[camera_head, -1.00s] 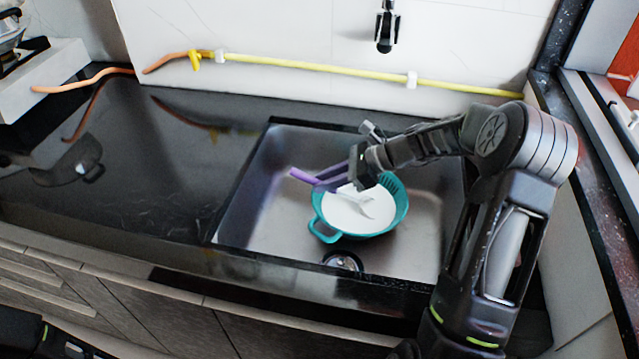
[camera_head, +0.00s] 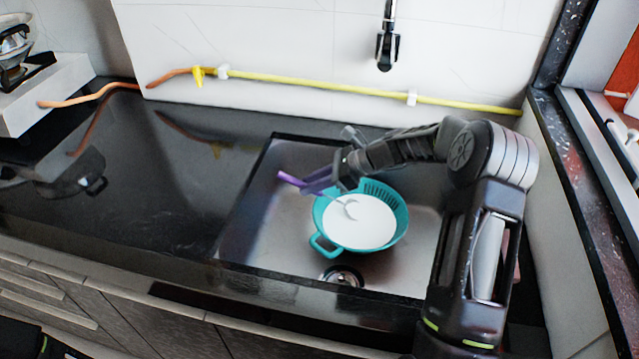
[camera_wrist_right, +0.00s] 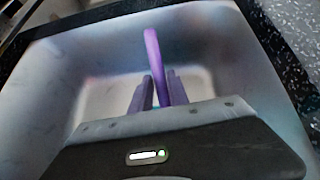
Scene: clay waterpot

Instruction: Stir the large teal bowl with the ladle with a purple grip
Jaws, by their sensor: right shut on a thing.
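The large teal bowl (camera_head: 324,242) stands in the sink, with slots in its far rim and a white filling (camera_head: 362,224). The ladle's purple grip (camera_head: 289,178) sticks out to the left of my right gripper (camera_head: 318,184). The ladle's pale lower end reaches into the left part of the white filling. My right gripper is shut on the ladle above the bowl's upper-left rim. In the right wrist view, the purple grip (camera_wrist_right: 152,58) rises between the two fingers (camera_wrist_right: 156,92). The gripper hides part of the ladle. My left gripper is out of frame.
The steel sink (camera_head: 262,228) surrounds the bowl, with a drain (camera_head: 341,276) in front of it. A faucet (camera_head: 387,48) hangs on the wall above. A yellow pipe (camera_head: 310,87) runs along the wall. The dark counter (camera_head: 165,190) to the left is clear nearby.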

